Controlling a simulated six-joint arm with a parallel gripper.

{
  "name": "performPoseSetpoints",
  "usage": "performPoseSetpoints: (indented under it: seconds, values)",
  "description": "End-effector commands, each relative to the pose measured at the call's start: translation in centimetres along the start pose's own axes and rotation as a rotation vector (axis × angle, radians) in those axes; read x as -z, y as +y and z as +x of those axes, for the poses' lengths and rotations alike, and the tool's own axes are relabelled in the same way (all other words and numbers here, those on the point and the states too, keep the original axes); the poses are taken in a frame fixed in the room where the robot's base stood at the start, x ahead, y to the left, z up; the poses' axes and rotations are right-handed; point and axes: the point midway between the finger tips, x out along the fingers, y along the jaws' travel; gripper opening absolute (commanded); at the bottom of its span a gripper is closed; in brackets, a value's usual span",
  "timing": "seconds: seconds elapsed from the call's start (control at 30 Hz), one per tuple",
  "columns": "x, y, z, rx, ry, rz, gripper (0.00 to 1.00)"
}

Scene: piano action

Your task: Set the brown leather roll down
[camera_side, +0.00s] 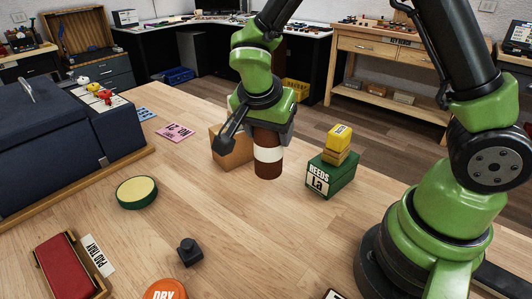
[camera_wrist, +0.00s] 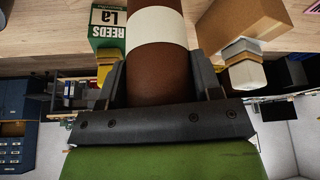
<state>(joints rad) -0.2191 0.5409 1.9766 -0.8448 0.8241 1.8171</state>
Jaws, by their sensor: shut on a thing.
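The brown leather roll (camera_side: 268,172), a dark brown cylinder with a cream band, hangs upright below my gripper (camera_side: 262,126). In the wrist view the roll (camera_wrist: 157,75) lies between the two dark fingers of my gripper (camera_wrist: 160,85), which are shut on it. Its lower end is close to the wooden table; I cannot tell whether it touches. The roll's upper end is hidden by the gripper.
A tan box (camera_side: 228,152) stands just left of and behind the roll. A green "REEDS La" box (camera_side: 331,176) with yellow blocks (camera_side: 338,140) on it stands to the right. A round green-rimmed pad (camera_side: 137,191) and a small dark block (camera_side: 190,252) lie nearer. Table between is clear.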

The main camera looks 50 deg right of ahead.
Motion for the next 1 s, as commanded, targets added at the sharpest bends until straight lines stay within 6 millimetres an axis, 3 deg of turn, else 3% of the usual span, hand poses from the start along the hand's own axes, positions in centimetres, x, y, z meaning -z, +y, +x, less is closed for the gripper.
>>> performPoseSetpoints:
  seconds: [0.23, 0.37, 0.7, 1.0]
  values:
    - [0.4, -0.3, -1.5, 0.004, -0.001, -0.011, 0.33]
    - [-0.6, -2.5, -2.0, 0.033, 0.0, -0.08, 0.33]
    - [-7.6, -11.3, -5.0, 0.183, -0.001, -0.448, 0.33]
    - [-11.8, -14.0, -6.3, 0.253, -0.002, -0.625, 0.33]
